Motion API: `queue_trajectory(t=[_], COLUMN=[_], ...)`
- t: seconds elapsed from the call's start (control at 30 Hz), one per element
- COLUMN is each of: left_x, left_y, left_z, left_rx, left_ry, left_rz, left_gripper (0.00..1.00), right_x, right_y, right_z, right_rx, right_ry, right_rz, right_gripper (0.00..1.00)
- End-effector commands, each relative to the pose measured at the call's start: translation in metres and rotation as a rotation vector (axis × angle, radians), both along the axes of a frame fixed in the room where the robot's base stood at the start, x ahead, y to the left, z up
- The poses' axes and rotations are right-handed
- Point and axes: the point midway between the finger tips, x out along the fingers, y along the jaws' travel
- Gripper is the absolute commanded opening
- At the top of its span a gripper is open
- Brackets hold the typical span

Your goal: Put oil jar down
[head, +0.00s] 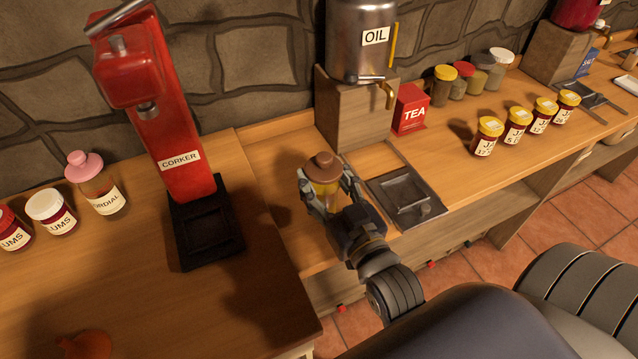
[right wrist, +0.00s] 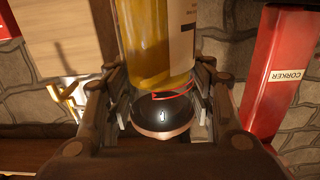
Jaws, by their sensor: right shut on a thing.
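The oil jar (head: 324,189) is a small glass jar of yellow oil with a brown stopper. It is upright in the head view, above the wooden counter (head: 281,205) between the corker and the metal tray. My right gripper (head: 329,192) is shut around its body. In the right wrist view the jar (right wrist: 155,38) shows large between the fingers (right wrist: 158,85), with part of a pale label at its right. I cannot tell whether its base touches the counter. My left gripper is not in view.
The red corker (head: 178,150) stands left on a dark base. A metal tray (head: 431,213) lies right of the jar. Behind are a wooden block (head: 345,115) under the OIL tank (head: 352,50) and a red TEA box (head: 411,108). Several yellow-lidded jars (head: 487,138) stand further right.

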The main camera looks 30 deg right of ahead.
Motion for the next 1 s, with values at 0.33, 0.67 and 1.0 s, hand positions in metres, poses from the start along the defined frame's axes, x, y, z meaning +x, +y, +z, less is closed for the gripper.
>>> queue_trajectory(t=[0.33,0.67,1.0], left_x=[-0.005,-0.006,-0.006], left_y=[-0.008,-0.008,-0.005], left_z=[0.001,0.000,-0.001], left_rx=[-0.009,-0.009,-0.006], left_ry=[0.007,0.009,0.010], left_rz=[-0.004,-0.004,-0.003], left_gripper=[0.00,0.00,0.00], right_x=[0.023,0.022,0.022], right_y=[-0.001,-0.001,-0.001], right_z=[-0.014,-0.036,-0.040], right_rx=[-0.001,0.000,0.000], right_ry=[0.001,-0.005,0.000], right_rz=[-0.001,-0.001,-0.001], right_gripper=[0.00,0.00,0.68])
